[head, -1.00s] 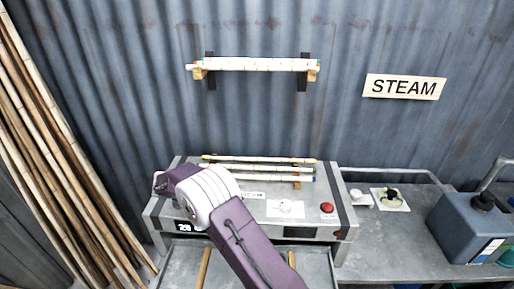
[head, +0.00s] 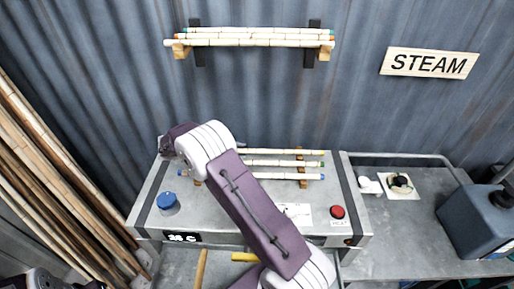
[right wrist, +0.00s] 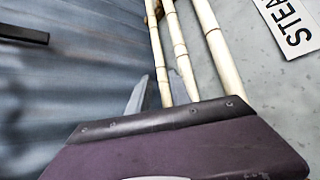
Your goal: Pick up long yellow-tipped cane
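Three pale canes lie side by side on wooden rests on top of the steam box. The rear cane (head: 285,152) looks yellow at its right end. The middle cane (head: 285,163) has a green tip and the front cane (head: 290,176) a blue one. My right arm covers part of their left side. My right gripper (right wrist: 158,75) shows two grey fingers apart, with the leftmost cane (right wrist: 157,45) running through the gap in the picture; I cannot tell whether it lies between them. In the head view the fingers are hidden.
A wall rack holds several canes (head: 250,43) with teal and orange tips. The steam box (head: 225,225) carries a blue knob (head: 168,203) and a red button (head: 337,212). A blue-grey canister (head: 462,225) stands right. Tall canes (head: 50,185) lean left. A yellow bar (head: 245,257) lies in front.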

